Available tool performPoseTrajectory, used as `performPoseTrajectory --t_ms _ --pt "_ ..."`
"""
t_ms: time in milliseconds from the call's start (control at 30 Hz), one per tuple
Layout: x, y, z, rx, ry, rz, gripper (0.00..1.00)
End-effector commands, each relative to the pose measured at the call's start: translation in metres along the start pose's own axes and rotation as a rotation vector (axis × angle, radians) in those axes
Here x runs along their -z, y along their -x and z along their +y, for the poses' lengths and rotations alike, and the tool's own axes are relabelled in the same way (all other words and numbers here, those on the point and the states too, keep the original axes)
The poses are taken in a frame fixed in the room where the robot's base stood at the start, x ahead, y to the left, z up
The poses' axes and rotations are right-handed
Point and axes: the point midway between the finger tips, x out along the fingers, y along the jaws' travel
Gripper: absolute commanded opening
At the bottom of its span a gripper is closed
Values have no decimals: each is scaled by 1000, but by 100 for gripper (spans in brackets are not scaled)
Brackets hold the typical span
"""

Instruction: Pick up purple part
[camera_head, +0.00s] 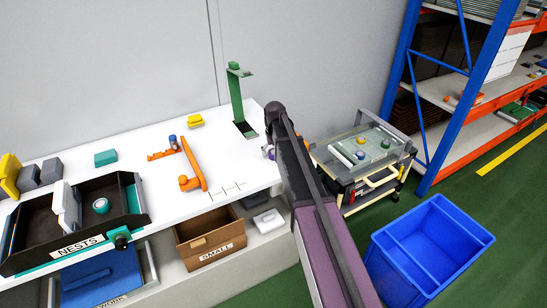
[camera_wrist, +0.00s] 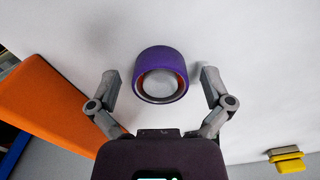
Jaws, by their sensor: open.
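The purple part (camera_wrist: 143,61) is a short round ring or cup in the wrist view, with an orange inner rim and a pale centre. It is near the middle of the picture against a white surface. My gripper (camera_wrist: 159,78) is open, with one grey finger on each side of the part and a visible gap on both sides. In the head view a small purple bit (camera_head: 270,153) shows at the white table's right end, mostly hidden behind my arm. My fingers are not clear there.
The white table (camera_head: 235,165) also carries an orange bracket (camera_head: 194,162), a green stand (camera_head: 236,98), a yellow block (camera_head: 195,120) and a tray marked NESTS (camera_head: 143,203). A cart (camera_head: 347,187) and a blue bin (camera_head: 430,246) stand right of my arm.

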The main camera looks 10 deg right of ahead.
Motion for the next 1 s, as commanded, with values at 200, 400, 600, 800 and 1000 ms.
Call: performPoseTrajectory --t_ms 200,400,600,800,1000 --pt "0 0 0 0 0 0 100" --pt "0 0 0 0 0 0 100" --pt "0 0 0 0 1 0 64" --pt "0 0 0 0 1 0 6" --pt "0 0 -1 0 1 0 5"
